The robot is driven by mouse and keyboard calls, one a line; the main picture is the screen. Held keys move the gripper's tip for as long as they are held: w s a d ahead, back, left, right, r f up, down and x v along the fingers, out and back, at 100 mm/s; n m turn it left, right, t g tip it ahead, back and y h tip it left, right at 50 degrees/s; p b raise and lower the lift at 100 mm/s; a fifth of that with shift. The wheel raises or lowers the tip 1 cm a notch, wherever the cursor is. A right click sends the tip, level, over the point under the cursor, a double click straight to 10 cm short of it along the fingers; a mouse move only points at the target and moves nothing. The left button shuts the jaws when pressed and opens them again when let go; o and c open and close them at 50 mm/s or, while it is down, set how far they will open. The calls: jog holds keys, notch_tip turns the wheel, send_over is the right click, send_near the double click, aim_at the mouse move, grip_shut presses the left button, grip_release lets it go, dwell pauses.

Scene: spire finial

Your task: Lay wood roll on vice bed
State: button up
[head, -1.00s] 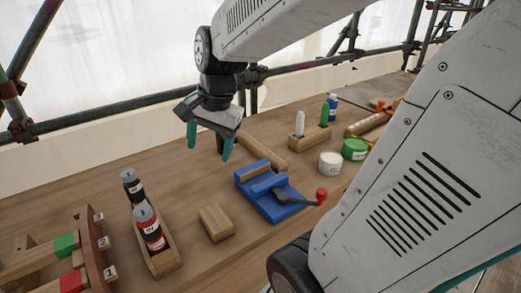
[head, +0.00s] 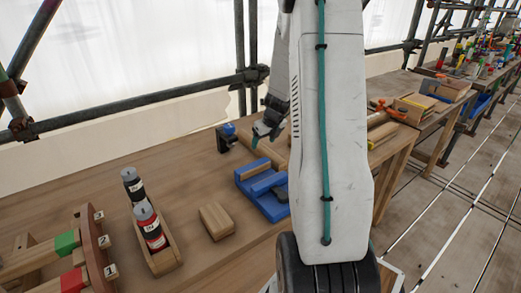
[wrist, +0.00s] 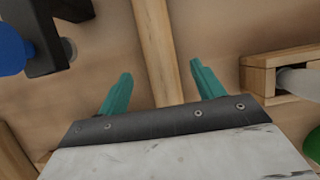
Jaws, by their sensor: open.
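The wood roll (wrist: 155,45) is a long, plain pale rod lying on the bench. In the head view the roll (head: 271,155) lies behind the blue vice, partly hidden by my gripper and arm. My gripper (wrist: 160,70) is open, with its two teal fingers on either side of the roll in the wrist view. I cannot tell whether the fingers are level with it. In the head view my gripper (head: 260,138) is near the roll. The blue vice (head: 278,210) stands on the bench in front of the roll. My arm hides its right side and handle.
A black and blue device (head: 226,138) stands left of the roll. A wooden holder (wrist: 258,76) with a white item is to the right. A wooden block (head: 216,221) and a rack (head: 168,260) with two bottles stand left of the vice. The bench's back left is clear.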

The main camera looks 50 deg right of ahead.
aim_at(262, 145)
jog(key=x, duration=0.4)
jog(key=shift+w+d+f, duration=0.1)
jog(key=shift+w+f, duration=0.05)
jog(key=shift+f, duration=0.2)
jog(key=c, duration=1.3)
